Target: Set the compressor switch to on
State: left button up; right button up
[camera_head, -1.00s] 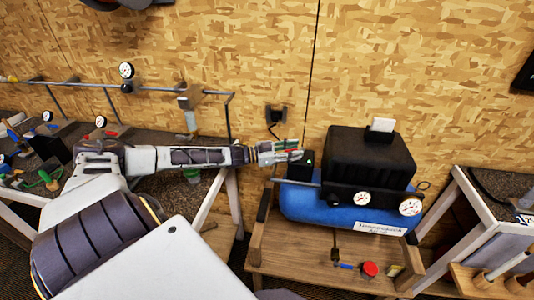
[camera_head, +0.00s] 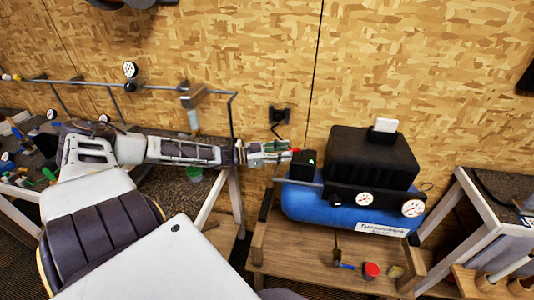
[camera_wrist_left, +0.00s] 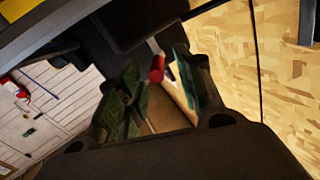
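The compressor has a blue tank (camera_head: 305,207) under a black ribbed housing (camera_head: 372,158), with two white gauges in front. A small black switch box (camera_head: 303,166) with a green light sits at its left end. A red knob (camera_head: 295,151) shows at the box's upper left. My left gripper (camera_head: 283,151) reaches in from the left, its tips close to the knob. In the left wrist view its green-padded fingers (camera_wrist_left: 160,92) are apart, and the red knob (camera_wrist_left: 157,70) shows in the gap near the far ends. I cannot tell whether they touch it. My right gripper is not in view.
A wall socket (camera_head: 279,116) is behind the gripper. A workbench (camera_head: 215,192) lies below my left arm.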

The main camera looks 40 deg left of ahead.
pick_arm(q)
jog(key=v, duration=0.6)
dwell(0.7)
jog(key=shift+a, duration=0.1)
